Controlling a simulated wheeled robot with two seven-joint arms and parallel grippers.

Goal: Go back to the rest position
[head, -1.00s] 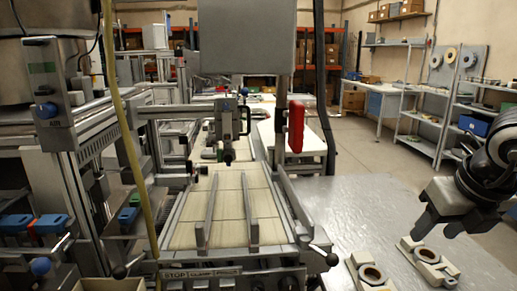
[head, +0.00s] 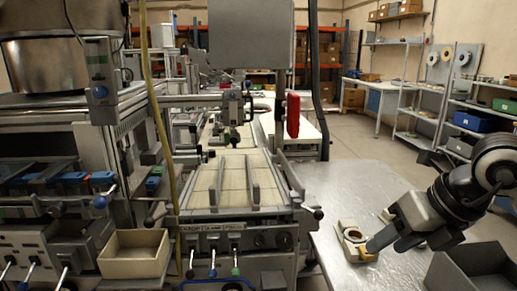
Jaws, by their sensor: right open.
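My right gripper (head: 378,243) reaches in from the right, low over the grey metal table (head: 335,187). It is open, and I see nothing held between its fingers. Its tips are close to a pale holder with a round ring (head: 352,236); I cannot tell whether they touch it. A small yellowish piece (head: 368,253) shows at the fingertips, and I cannot tell what it belongs to. A second pale piece (head: 388,213) is mostly hidden behind the gripper. My left gripper is not in view.
A dark grey bin (head: 470,272) stands at the lower right, below my right arm. A beige box (head: 135,255) sits at the lower left beside the machine with its conveyor (head: 237,175). Shelves (head: 430,110) stand at the back right. The table's far part is clear.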

